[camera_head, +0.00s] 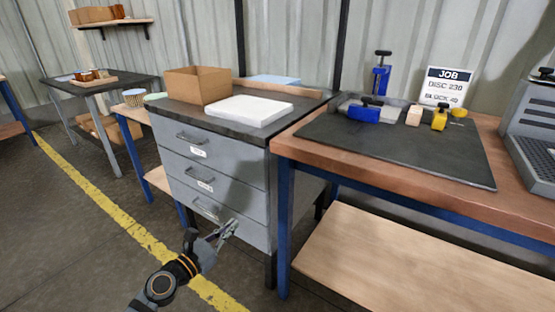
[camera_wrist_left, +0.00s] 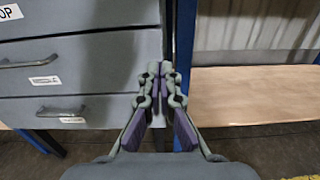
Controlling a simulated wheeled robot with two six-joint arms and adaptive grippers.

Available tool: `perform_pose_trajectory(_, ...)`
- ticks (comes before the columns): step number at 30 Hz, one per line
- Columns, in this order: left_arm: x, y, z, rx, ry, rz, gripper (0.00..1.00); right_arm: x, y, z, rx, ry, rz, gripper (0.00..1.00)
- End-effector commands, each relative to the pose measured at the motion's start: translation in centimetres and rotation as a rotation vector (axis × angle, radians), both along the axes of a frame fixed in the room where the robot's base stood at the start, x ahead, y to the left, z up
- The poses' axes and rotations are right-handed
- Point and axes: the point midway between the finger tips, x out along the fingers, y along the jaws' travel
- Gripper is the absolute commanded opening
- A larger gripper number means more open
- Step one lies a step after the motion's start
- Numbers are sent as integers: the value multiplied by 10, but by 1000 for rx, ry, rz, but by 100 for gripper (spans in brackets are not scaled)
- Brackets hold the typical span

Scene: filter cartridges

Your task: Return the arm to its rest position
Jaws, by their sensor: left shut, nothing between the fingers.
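My left gripper (camera_head: 226,231) is shut and empty in the head view. It is in front of the lower part of the grey drawer cabinet (camera_head: 249,202), near the bottom drawer's handle (camera_head: 207,209); I cannot tell whether it touches anything. In the left wrist view the two fingers (camera_wrist_left: 163,78) meet at their tips, with nothing between them. Behind them are the cabinet's right edge and a blue table leg (camera_wrist_left: 186,60). All three drawers look closed. My right gripper is not in view.
A cardboard box (camera_head: 196,86) and a white slab (camera_head: 249,110) sit on the cabinet top. The workbench (camera_head: 285,147) at right carries a dark mat (camera_head: 400,149), blue and yellow tools and a job sign (camera_head: 445,87). Open floor with a yellow line (camera_head: 120,214) lies at left.

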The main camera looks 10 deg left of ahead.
Motion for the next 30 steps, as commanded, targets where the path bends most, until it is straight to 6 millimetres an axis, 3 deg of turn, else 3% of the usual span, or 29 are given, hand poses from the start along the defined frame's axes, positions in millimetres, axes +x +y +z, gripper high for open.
perform_pose_trajectory(2, -10, -13, -13, 130, -19, -38, 0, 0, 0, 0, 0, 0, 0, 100)
perform_pose_trajectory(4, -29, -34, -36, 380, -61, -114, 0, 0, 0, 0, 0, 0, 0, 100)
perform_pose_trajectory(6, -58, -58, -70, 725, -126, -239, 0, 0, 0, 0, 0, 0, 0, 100)
perform_pose_trajectory(9, -103, -79, -122, 1229, -232, -468, 0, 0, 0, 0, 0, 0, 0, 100)
perform_pose_trajectory(12, -143, -80, -162, 1609, -322, -706, 0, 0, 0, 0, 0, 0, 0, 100)
perform_pose_trajectory(15, -177, -72, -190, 1875, -396, -943, 0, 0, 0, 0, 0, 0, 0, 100)
perform_pose_trajectory(21, -241, -42, -226, 2194, -519, -1445, 0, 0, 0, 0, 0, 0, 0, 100)
perform_pose_trajectory(24, -267, -25, -229, 2256, -567, -1683, 0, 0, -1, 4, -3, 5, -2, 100)
perform_pose_trajectory(30, -270, -12, -245, 2238, -506, -1712, 0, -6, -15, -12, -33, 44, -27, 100)
